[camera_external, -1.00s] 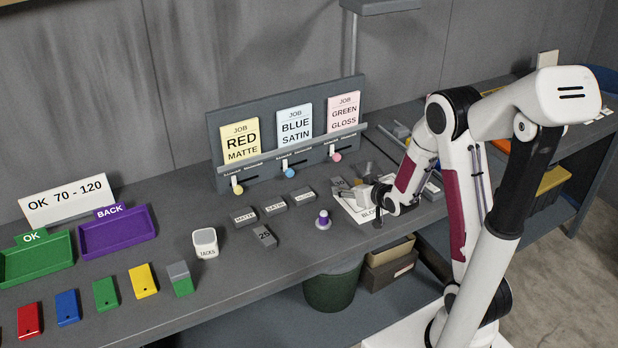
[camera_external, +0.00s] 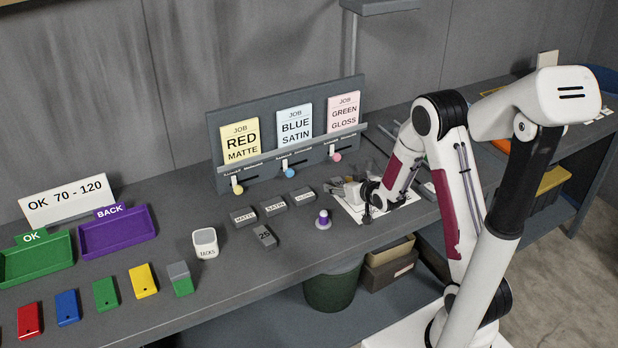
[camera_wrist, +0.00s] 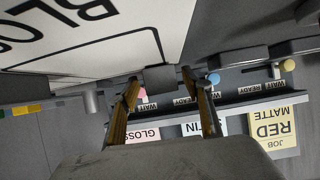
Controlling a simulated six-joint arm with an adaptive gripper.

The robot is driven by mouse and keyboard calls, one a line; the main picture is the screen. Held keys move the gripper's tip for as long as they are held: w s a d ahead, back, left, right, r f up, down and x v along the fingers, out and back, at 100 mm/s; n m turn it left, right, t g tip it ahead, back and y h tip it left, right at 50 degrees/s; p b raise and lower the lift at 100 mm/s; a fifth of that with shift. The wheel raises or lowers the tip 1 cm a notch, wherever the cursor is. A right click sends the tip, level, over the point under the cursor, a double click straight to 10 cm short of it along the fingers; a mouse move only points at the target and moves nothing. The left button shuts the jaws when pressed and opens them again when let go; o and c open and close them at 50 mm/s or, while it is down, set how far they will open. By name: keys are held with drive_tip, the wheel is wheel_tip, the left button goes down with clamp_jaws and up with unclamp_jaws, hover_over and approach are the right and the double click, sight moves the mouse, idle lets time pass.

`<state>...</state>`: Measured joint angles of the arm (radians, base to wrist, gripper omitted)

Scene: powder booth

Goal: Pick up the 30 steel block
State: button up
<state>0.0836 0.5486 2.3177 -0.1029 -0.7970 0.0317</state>
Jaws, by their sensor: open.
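My gripper (camera_external: 354,194) is low over the bench at the white printed card, with its jaws open. In the wrist view, the two fingers of my gripper (camera_wrist: 159,84) stand apart, with a plain grey block (camera_wrist: 160,78) showing between the tips. No number shows on that block, so I cannot tell whether it is the 30 steel block or whether the fingers touch it. In the external view my gripper largely covers that spot. A grey block marked 25 (camera_external: 264,236) lies further left on the bench.
Grey blocks marked matte (camera_external: 243,217) and satin (camera_external: 273,206) lie left of my gripper. A purple-topped peg (camera_external: 323,220) stands close in front. The job board (camera_external: 226,171) stands behind. A white tacks tub (camera_external: 205,241) is further left.

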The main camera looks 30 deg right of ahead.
sight(340, 183)
drive_tip(key=shift+w, duration=0.1)
idle(0.4)
clamp_jaws()
drive_tip(key=shift+r, duration=0.1)
drive_tip(key=shift+r, duration=4.95)
